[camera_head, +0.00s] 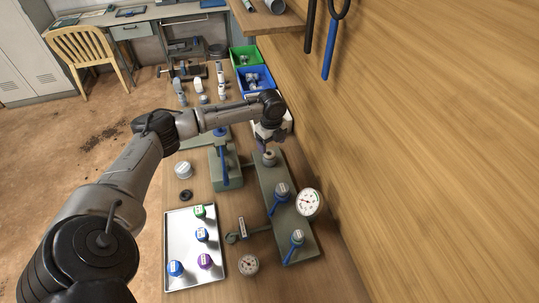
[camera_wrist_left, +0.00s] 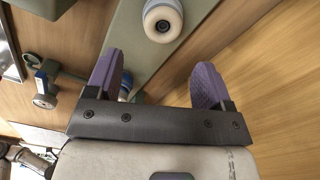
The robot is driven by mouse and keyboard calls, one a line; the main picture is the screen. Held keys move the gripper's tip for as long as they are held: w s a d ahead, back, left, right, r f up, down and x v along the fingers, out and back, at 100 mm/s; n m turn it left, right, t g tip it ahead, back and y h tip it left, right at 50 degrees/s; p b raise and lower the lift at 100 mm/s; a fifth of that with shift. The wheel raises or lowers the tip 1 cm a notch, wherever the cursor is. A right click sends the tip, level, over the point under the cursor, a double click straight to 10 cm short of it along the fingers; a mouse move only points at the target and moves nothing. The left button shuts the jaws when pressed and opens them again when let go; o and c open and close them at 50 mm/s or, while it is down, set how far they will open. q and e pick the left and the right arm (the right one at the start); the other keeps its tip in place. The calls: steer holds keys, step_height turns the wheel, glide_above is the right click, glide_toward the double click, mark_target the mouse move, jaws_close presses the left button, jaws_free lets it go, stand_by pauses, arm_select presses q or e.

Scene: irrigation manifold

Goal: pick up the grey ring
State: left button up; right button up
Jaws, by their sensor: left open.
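A grey round fitting with a ring-shaped top (camera_head: 269,158) stands at the far end of the grey-green manifold block (camera_head: 267,181). In the left wrist view a pale ring-shaped top with a dark centre (camera_wrist_left: 162,21) shows on the block, beyond the fingertips. A dark ring (camera_head: 186,195) lies flat on the bench. I cannot tell for sure which of these is the grey ring. My left gripper (camera_head: 265,146) points down just above the far end of the block. In the left wrist view its purple fingers (camera_wrist_left: 157,80) are apart with nothing held between them. My right gripper is not seen.
Blue-handled valves (camera_head: 276,200) and a gauge (camera_head: 307,203) stand on the block. A metal tray (camera_head: 183,225) holds several coloured caps. A white-topped jar (camera_head: 183,170) stands left of the block. Green (camera_head: 243,56) and blue (camera_head: 246,82) bins lie farther back. A wooden wall rises at right.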

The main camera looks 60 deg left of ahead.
mark_target(271, 155)
arm_select(q)
steer(key=shift+a+f, duration=0.2)
steer(key=shift+f, duration=2.7)
steer(key=c, duration=1)
